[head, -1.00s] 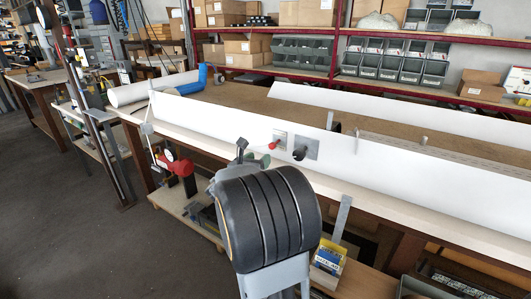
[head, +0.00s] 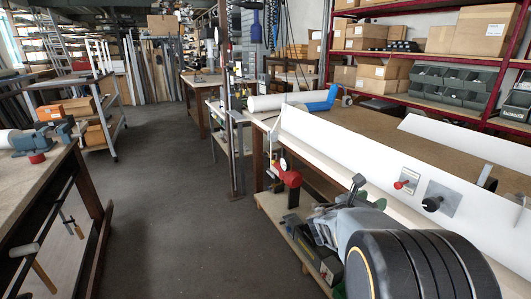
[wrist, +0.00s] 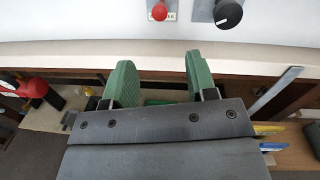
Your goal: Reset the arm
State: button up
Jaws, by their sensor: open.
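My gripper (wrist: 158,85) shows in the wrist view with its two green fingers apart and nothing between them. It is in front of the long workbench edge (wrist: 100,54), below a red knob (wrist: 159,11) and a black knob (wrist: 228,13). The red knob (head: 401,184) and the black knob (head: 434,203) sit on plates on the long white profile (head: 345,152), beyond my arm.
A red tool (head: 288,178) is at the bench's near side, by the lower shelf. A second bench (head: 40,170) with a blue vise (head: 45,135) stands at the left. The grey floor (head: 185,210) between the benches is clear. Red shelving with boxes (head: 382,38) stands behind.

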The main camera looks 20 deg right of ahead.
jog(key=s+a+f+m+g+y+p, duration=0.45)
jog(key=s+a+f+m+y, duration=0.3)
jog(key=m, duration=0.85)
jog(key=s+a+r+m+t+y+p, duration=0.1)
jog(key=a+r+y+p, duration=0.4)
jog(key=a, duration=0.5)
jog(key=s+a+r+m+t+y+p, duration=0.1)
jog(key=a+r+m+t+y+p, duration=0.1)
jog(key=a+r+m+y+p, duration=0.3)
jog(key=a+r+p, duration=0.1)
jog(key=a+r, duration=0.3)
jog(key=a, duration=0.1)
jog(key=shift+s+a+r+m+t, duration=0.15)
jog(key=shift+a+r+m+t, duration=0.15)
jog(key=shift+a+r+t, duration=0.05)
jog(key=shift+c, duration=0.3)
